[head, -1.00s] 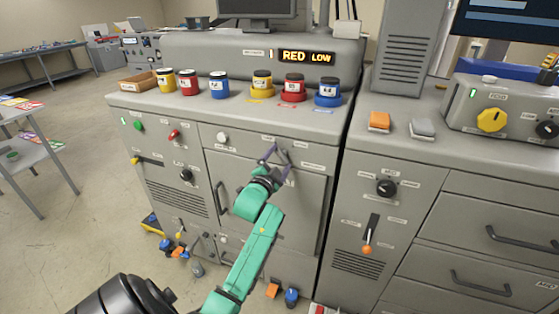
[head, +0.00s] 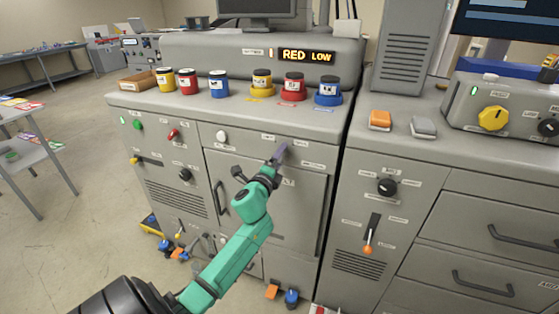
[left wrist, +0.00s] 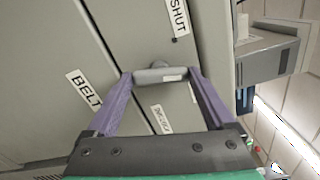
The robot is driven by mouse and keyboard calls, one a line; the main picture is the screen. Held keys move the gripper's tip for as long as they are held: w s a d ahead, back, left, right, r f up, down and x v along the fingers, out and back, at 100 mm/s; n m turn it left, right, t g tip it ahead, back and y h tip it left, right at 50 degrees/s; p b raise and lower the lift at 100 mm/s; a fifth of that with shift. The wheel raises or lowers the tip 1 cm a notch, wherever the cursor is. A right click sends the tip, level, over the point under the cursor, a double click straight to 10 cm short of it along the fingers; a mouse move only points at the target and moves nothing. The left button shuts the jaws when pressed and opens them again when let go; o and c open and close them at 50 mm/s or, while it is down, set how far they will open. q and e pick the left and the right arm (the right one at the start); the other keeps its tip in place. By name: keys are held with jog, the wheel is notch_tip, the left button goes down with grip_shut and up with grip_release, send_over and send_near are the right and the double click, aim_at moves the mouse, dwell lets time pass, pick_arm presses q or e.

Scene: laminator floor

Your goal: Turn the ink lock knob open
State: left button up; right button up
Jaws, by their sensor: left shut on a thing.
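The ink lock knob (left wrist: 160,75) is a small grey bar-shaped handle on the grey cabinet front in the left wrist view. My left gripper (left wrist: 160,77) has its two purple fingers at the ends of this bar and is shut on it. A "SHUT" label (left wrist: 178,17) lies beyond the knob, and a smaller label (left wrist: 162,118), hard to read, lies between the fingers. In the head view my left gripper (head: 279,153) is at the upper front of the middle cabinet and hides the knob. My right gripper is not in view.
A "BELT" label (left wrist: 83,88) is beside the left finger. Several ink jars, including a blue one (head: 328,90), stand on the cabinet top above. A display (head: 306,56) reads "RED LOW". A door handle (head: 218,198) sticks out left of my arm.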

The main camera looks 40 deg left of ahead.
pick_arm(q)
jog(key=m, duration=0.6)
jog(key=shift+f, duration=0.1)
dwell(0.6)
jog(key=o, duration=1.1)
jog(key=shift+s, duration=0.1)
jog(key=b+v, duration=0.1)
jog(key=v, duration=1.3)
jog(key=shift+s+d+b, duration=0.15)
jog(key=shift+s+b, duration=0.1)
jog(key=shift+b, duration=0.1)
